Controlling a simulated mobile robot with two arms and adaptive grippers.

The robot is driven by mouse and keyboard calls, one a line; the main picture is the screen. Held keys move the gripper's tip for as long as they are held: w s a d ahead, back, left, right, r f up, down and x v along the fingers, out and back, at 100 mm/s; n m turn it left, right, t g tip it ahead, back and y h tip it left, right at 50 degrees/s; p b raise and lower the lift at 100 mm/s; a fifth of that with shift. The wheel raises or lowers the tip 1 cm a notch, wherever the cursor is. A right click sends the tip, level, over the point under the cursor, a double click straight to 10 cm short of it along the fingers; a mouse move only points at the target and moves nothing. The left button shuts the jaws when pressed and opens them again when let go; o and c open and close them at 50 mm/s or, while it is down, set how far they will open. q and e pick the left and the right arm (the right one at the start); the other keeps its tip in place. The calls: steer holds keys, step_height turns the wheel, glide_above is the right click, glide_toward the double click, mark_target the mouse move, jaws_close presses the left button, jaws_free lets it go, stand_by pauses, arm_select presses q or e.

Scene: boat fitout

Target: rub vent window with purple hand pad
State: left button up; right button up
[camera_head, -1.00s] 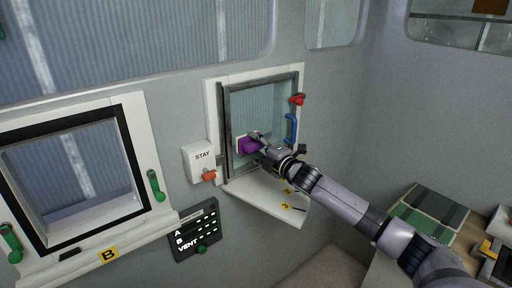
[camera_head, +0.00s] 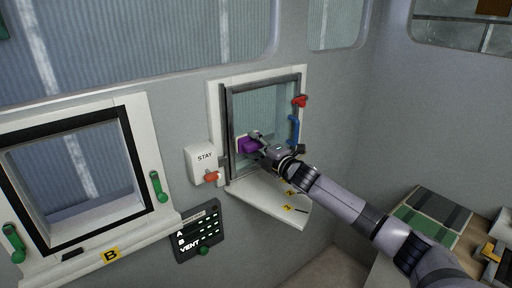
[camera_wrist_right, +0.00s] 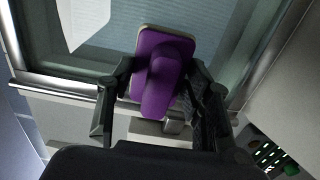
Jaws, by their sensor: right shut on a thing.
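The vent window (camera_head: 272,108) is a glass pane in a grey metal frame within a white surround, in the middle of the head view. The purple hand pad (camera_head: 248,145) is at the lower left part of the pane. My right gripper (camera_head: 257,143) is shut on it. In the right wrist view the purple hand pad (camera_wrist_right: 161,75) stands between the two dark fingers, gripped by its raised handle, with its flat side toward the glass. Whether the pad's face touches the glass cannot be told. My left gripper is not in view.
A white STAY box (camera_head: 201,162) with a red-orange knob is left of the window. A blue handle (camera_head: 294,129) and a red knob (camera_head: 300,101) are on its right side. A white sill (camera_head: 265,201) juts out below. A black VENT panel (camera_head: 197,231) is lower left.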

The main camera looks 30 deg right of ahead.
mark_target(257, 147)
steer(key=d+p, duration=0.1)
steer(key=d, duration=0.3)
steer(key=shift+w+r, duration=0.1)
steer(key=shift+w, duration=0.05)
steer(key=shift+a, duration=2)
steer(key=shift+s+d, duration=0.15)
steer(key=shift+s, duration=1.35)
steer(key=shift+s+d, duration=0.1)
steer(key=shift+s, duration=1.35)
steer(key=shift+s, duration=0.1)
